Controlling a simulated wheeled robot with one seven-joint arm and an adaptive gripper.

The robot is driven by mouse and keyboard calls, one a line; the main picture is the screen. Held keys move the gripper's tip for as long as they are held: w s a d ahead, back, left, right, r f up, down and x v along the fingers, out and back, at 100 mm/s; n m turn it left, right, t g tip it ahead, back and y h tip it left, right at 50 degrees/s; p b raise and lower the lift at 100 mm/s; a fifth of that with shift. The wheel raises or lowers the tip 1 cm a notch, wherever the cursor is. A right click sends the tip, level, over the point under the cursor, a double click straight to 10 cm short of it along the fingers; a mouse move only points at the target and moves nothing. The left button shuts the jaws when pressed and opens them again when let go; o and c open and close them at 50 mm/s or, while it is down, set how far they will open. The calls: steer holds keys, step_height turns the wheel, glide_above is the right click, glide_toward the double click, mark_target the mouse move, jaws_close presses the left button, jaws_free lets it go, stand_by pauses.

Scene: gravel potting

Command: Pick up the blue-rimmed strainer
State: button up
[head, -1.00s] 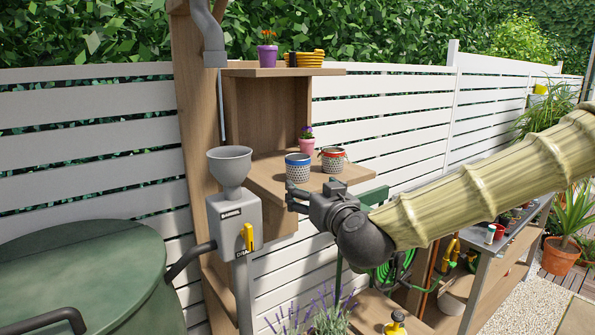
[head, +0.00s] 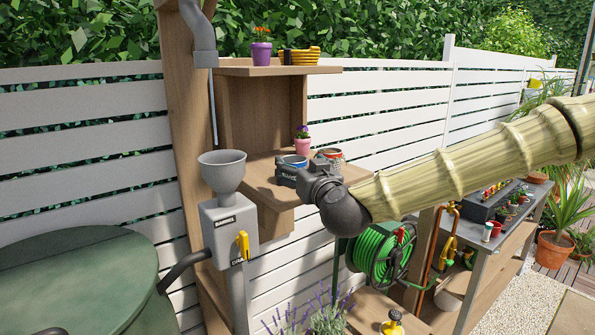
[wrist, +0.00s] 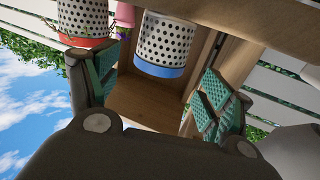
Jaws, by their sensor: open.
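The blue-rimmed strainer (head: 293,161) stands on the lower wooden shelf. In the head view my gripper hides most of it, and only its rim area shows. In the wrist view, which looks upside down, the strainer (wrist: 166,42) is a white cylinder with dark holes and a blue rim, showing between the two fingers. My gripper (head: 287,177) is open in front of it, its teal-padded fingers (wrist: 160,75) spread apart. Whether either finger touches the strainer I cannot tell.
A red-rimmed strainer (wrist: 84,20) stands close beside it, near one finger. A pink flowerpot (head: 302,145) is behind. The upper shelf (head: 270,70) holds a purple pot (head: 261,53). A grey funnel (head: 222,168) stands to the left.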

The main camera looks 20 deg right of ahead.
mark_target(299, 164)
steer(key=shift+w+a+p, duration=0.25)
steer(key=shift+w+p, duration=0.05)
steer(key=shift+w, duration=0.3)
steer(key=shift+w+d+p, duration=0.2)
steer(key=shift+w+p, duration=0.1)
steer(key=shift+w, duration=0.2)
steer(key=shift+w+d+p, duration=0.15)
steer(key=shift+w+p, duration=0.15)
steer(key=shift+w, duration=0.2)
steer(key=shift+w+a+p, duration=0.1)
steer(key=shift+w+p, duration=0.3)
steer(key=shift+w, duration=0.8)
steer(key=c, duration=1.1)
